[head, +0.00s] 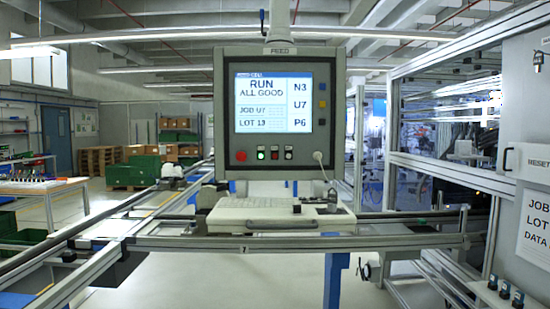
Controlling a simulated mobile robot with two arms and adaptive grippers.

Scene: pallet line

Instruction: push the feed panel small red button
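The feed panel (228,110) hangs upright in the middle of the head view, a grey box with a dark face and a FEED label on top. Its lit screen (273,118) reads RUN, ALL GOOD, JOB U7 and LOT 13. Below the screen is a row of controls. A larger round red button (241,156) is at the left, then a lit green one (261,155) and a dark one (275,155). The small red button (288,155) is to the right of these. Neither of my grippers is in view.
A pale keyboard shelf (240,215) sticks out below the panel, with small items on it. A metal rail (190,243) crosses in front. A framed enclosure and a grey cabinet (525,110) stand at the right. Green crates (130,174) are behind at the left.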

